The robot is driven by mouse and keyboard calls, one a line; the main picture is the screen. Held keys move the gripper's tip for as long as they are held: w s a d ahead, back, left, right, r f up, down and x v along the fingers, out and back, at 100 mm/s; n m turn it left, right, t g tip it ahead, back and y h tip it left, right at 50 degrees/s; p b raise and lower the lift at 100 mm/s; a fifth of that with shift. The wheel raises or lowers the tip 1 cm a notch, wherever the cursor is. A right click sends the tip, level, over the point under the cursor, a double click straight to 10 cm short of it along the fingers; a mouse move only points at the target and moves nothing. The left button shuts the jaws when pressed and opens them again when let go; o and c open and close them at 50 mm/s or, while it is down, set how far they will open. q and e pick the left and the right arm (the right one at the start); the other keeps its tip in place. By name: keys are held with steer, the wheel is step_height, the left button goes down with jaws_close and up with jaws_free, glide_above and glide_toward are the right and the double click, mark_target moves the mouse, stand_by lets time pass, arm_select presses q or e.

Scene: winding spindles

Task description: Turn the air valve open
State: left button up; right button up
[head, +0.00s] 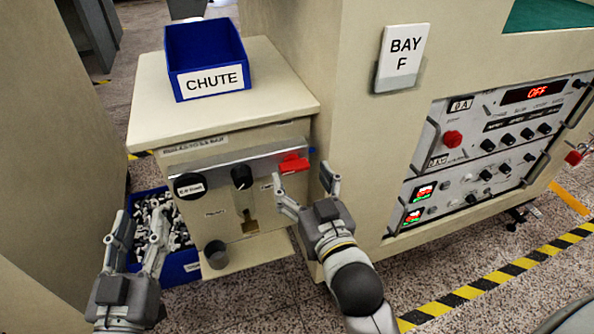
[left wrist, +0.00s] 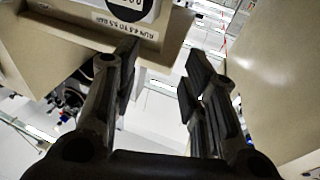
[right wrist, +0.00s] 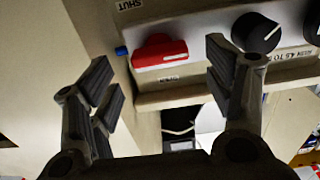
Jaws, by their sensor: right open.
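The air valve is a red lever handle (head: 293,163) at the right end of the grey strip on the cabinet front. In the right wrist view the red handle (right wrist: 160,52) lies roughly along the strip, with a "SHUT" label near it and another small label below. My right gripper (head: 304,184) is open just in front of and below the handle. In the right wrist view its fingers (right wrist: 156,72) stand apart either side of the handle, with no visible contact. My left gripper (head: 141,226) is open and empty, low at the left of the cabinet front.
A black knob (head: 242,177) and a round gauge (head: 188,185) share the strip. A blue bin marked CHUTE (head: 209,62) stands on top. A blue crate (head: 181,270) of metal parts sits beside my left gripper. The BAY F machine (head: 365,150) rises close on the right.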

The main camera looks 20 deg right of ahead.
mark_target(297, 170)
arm_select(q)
steer(key=shift+s+d+r+t, duration=0.15)
steer(key=shift+r+t, duration=0.25)
steer(key=shift+r, duration=0.25)
steer(key=shift+s+r+t, duration=0.1)
steer(key=shift+r+t, duration=0.3)
steer(key=shift+r, duration=0.25)
arm_select(e)
steer(key=shift+w, duration=1.7)
steer(key=c, duration=1)
arm_select(q)
steer(key=shift+f, duration=0.1)
